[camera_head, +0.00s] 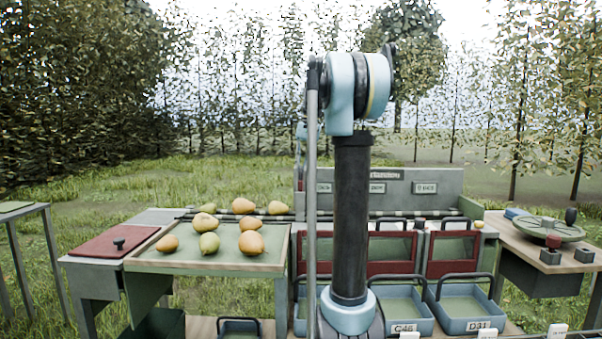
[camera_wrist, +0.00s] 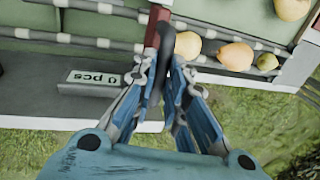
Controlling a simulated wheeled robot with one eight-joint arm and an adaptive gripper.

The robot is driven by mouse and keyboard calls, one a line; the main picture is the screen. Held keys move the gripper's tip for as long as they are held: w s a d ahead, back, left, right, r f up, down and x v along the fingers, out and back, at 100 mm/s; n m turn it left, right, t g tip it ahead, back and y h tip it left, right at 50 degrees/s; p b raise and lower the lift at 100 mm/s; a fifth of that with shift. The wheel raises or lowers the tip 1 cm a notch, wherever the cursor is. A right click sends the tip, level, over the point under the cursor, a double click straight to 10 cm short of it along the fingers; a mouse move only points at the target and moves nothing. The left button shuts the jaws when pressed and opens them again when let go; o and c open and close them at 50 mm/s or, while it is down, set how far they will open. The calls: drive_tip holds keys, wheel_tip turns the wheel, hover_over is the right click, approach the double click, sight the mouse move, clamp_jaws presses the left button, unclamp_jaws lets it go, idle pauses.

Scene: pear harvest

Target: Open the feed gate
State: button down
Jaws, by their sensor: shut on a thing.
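In the wrist view, my gripper (camera_wrist: 162,72) has its blue linkage fingers closed around a dark curved handle (camera_wrist: 167,42). The handle is beside a narrow dark red bar (camera_wrist: 154,28), which looks like the feed gate. The bar stands at the roller rails, between the pears and the "0 pcs" sign. How far the gate is open cannot be told. In the head view my upright arm hides the gripper and the gate. Several pears (camera_head: 250,242) lie on the wooden-rimmed tray (camera_head: 137,265) left of my arm.
Blue crates (camera_head: 470,322) with dark handles stand low at the front right. Red-framed bins (camera_head: 394,268) stand behind them. A round green turntable (camera_head: 535,230) is on the right table. A red lid (camera_head: 100,245) lies at left. A sign (camera_wrist: 92,78) is near my fingers.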

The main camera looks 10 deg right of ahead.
drive_tip(key=c, duration=1.6)
unclamp_jaws()
wheel_tip(320, 180, up, 12)
drive_tip(key=d, duration=0.2)
drive_tip(key=shift+s+d+f, duration=0.15)
drive_tip(key=s+a+f+n+t+h, duration=0.1)
drive_tip(key=s+f, duration=1.8)
drive_tip(key=f, duration=0.3)
drive_tip(key=s+a+f+n+h, duration=0.1)
drive_tip(key=s+f, duration=1.9)
drive_tip(key=f, duration=0.3)
drive_tip(key=shift+a+t, duration=0.4)
